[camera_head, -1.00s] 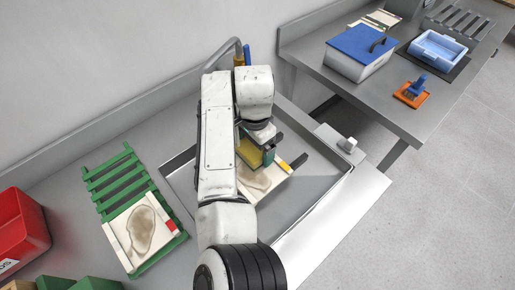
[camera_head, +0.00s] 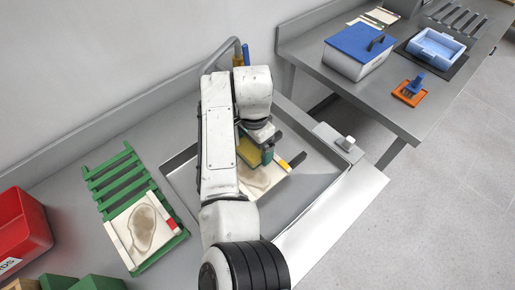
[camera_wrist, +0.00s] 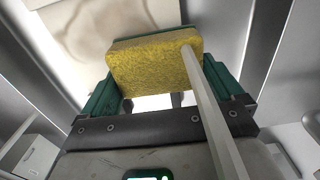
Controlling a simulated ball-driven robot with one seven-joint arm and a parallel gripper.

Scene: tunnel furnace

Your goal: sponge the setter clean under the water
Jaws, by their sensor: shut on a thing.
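My gripper (camera_head: 257,154) is shut on a yellow sponge with a green layer (camera_wrist: 153,67), low inside the sink (camera_head: 316,187). A pale square setter with brown stains (camera_head: 258,182) lies in the sink under the sponge; my arm hides part of it. It also fills the upper left of the wrist view (camera_wrist: 75,40). I cannot tell whether the sponge touches it. A curved grey tap (camera_head: 222,52) rises behind my arm. In the wrist view a pale straight column (camera_wrist: 212,110) crosses in front of the sponge; I cannot tell whether it is water.
A green rack (camera_head: 118,177) left of the sink holds another stained setter (camera_head: 142,230). A red bin (camera_head: 20,235) stands at far left. On the right bench are a blue-lidded box (camera_head: 360,52), a blue tray (camera_head: 437,47) and a blue-handled brush (camera_head: 413,84) on an orange plate.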

